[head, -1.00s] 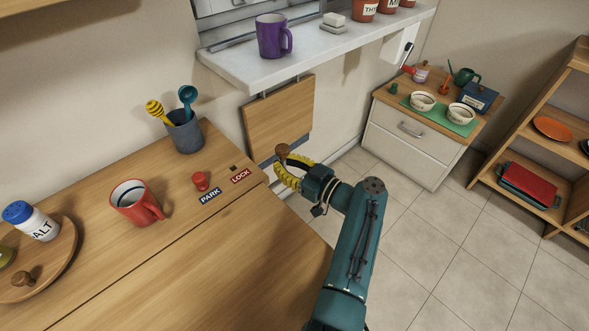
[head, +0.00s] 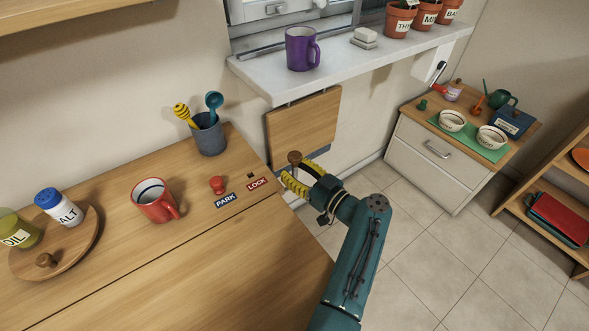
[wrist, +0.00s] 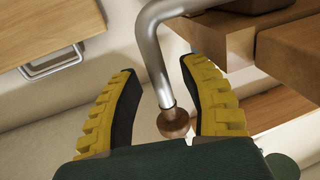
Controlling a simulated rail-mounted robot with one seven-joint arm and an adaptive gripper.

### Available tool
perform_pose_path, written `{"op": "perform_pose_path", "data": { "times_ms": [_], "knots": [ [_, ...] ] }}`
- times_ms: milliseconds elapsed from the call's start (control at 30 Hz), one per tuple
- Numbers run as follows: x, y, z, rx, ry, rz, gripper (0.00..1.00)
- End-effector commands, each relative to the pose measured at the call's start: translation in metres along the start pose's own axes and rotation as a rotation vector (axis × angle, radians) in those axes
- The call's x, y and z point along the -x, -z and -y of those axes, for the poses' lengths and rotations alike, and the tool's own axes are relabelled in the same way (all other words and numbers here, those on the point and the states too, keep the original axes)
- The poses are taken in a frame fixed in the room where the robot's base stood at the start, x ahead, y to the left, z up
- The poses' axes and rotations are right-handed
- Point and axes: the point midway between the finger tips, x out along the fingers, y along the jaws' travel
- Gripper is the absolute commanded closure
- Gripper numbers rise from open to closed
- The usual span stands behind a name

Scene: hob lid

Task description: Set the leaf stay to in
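The leaf stay (wrist: 150,45) is a bent grey metal rod with a round brown wooden knob (wrist: 173,122) at its end. In the head view its knob (head: 294,157) shows just beyond the right end of the wooden worktop; the rod is mostly hidden there. My gripper (wrist: 160,66) has yellow ribbed fingers with dark pads, spread apart. The knob and lower rod are between the fingers, nearer the right finger, with a clear gap on the left. In the head view my gripper (head: 294,170) is at the knob. I cannot tell whether a finger touches it.
PARK (head: 226,200) and LOCK (head: 257,184) labels and a red knob (head: 217,185) are on the worktop (head: 240,260). A red mug (head: 155,203) stands left. A wooden panel (head: 303,128) hangs below the sill (head: 345,62). Tiled floor lies open to the right.

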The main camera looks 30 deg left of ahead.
Motion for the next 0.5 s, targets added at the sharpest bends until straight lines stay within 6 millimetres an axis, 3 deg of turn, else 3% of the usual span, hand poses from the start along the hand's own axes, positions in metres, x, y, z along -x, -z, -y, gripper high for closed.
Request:
{"op": "perform_pose_path", "data": {
  "times_ms": [300, 500],
  "knots": [
    [0.004, 0.001, 0.000, 0.002, 0.001, -0.002, 0.57],
    [0.043, 0.001, -0.001, 0.003, -0.003, -0.002, 0.57]
  ]
}}
